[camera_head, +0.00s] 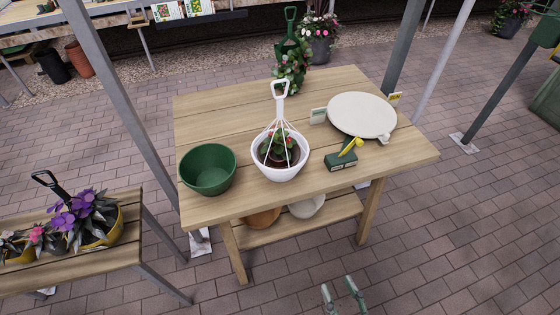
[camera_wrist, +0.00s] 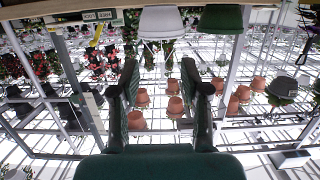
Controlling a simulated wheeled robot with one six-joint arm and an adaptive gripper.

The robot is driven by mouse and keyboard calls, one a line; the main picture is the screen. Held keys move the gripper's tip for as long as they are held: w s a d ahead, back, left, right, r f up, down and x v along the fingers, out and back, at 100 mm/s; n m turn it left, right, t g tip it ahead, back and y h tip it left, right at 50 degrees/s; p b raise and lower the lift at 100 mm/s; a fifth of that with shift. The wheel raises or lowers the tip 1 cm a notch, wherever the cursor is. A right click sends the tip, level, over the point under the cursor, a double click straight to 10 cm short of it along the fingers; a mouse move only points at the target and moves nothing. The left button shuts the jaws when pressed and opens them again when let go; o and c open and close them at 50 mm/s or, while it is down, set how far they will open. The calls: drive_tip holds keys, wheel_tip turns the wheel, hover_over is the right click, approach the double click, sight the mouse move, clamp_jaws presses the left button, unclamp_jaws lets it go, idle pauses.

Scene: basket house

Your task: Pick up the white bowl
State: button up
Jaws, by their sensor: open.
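A white bowl-shaped hanging pot (camera_head: 279,174) stands upright near the front middle of the wooden table, with a red-flowered plant inside and a white hanger above. It appears upside down in the wrist view (camera_wrist: 161,22), at the top. Another white bowl (camera_head: 307,207) sits on the shelf below, partly hidden by the tabletop. My gripper (camera_head: 342,297) is at the bottom edge of the head view, in front of the table and apart from it. In the wrist view my gripper (camera_wrist: 160,75) has its two fingers spread, with nothing held between them.
A green bowl (camera_head: 208,169) stands left of the hanging pot on the table (camera_head: 225,115). A round white board (camera_head: 362,115), small cards and a dark green box (camera_head: 341,161) are at right. A low bench (camera_head: 70,262) with flowers is at left. Metal posts flank the table.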

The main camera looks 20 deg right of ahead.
drive_tip(key=w+r+t, duration=0.1)
drive_tip(key=w+r, duration=0.2)
drive_tip(key=w, duration=0.5)
drive_tip(key=w+r, duration=0.2)
drive_tip(key=w, duration=0.7)
drive_tip(key=t, duration=0.1)
approach(281, 109)
drive_tip(key=w, duration=0.5)
drive_tip(key=shift+w+f, duration=0.35)
drive_tip(key=shift+w+r, duration=0.15)
drive_tip(key=shift+w, duration=1.1)
drive_tip(key=shift+w+r, duration=0.1)
drive_tip(key=shift+w, duration=1.2)
clamp_jaws()
